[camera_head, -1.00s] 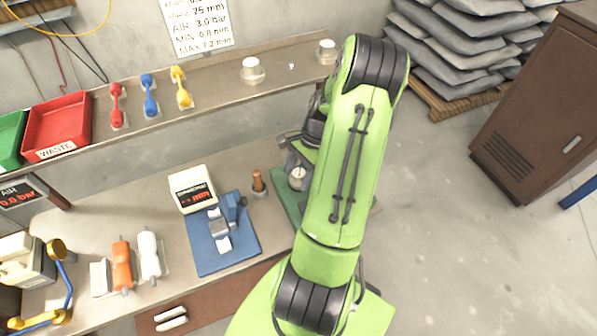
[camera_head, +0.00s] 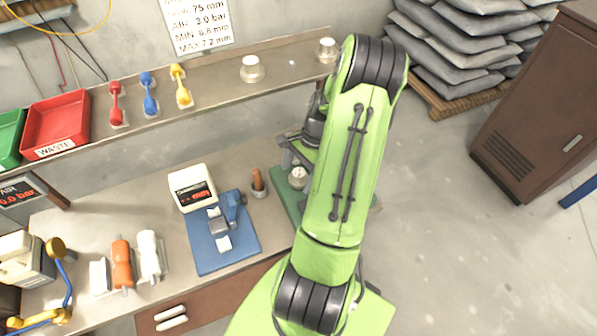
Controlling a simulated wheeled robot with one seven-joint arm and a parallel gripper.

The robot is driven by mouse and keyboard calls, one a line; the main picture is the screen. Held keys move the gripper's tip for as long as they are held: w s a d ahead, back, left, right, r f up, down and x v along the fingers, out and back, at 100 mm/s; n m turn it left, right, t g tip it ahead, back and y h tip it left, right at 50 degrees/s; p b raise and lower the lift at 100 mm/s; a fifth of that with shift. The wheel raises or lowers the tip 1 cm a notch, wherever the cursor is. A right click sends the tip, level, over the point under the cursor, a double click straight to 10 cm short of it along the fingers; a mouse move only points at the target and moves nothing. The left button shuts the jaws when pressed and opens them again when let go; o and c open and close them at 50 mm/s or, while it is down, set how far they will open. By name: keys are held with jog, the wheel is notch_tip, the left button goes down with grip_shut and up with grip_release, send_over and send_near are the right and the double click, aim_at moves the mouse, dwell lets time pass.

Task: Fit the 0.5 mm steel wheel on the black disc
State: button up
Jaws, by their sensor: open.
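My gripper (camera_head: 291,158) is partly hidden behind my green arm, above the green mat (camera_head: 284,193) on the bench. It is open, with its jaws just behind a small pale metal round piece (camera_head: 298,177) on the mat. I cannot tell whether they touch. Two more pale metal round pieces stand on the shelf, one near the middle (camera_head: 251,69) and one at its right end (camera_head: 326,50). No size marking is readable, so I cannot tell which is the 0.5 mm steel wheel. The black disc is not clearly visible; my arm covers part of the mat.
A blue mat (camera_head: 222,262) with a blue measuring fixture and a display box (camera_head: 190,187) lies left of my arm. A brown-handled tool in a cup (camera_head: 258,184) stands between the mats. The shelf (camera_head: 210,98) holds coloured pieces and a red waste bin (camera_head: 57,125).

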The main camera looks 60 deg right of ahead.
jog(key=p+v, duration=0.2)
jog(key=v, duration=1.3)
jog(key=shift+r, duration=0.4)
jog(key=shift+f, duration=0.1)
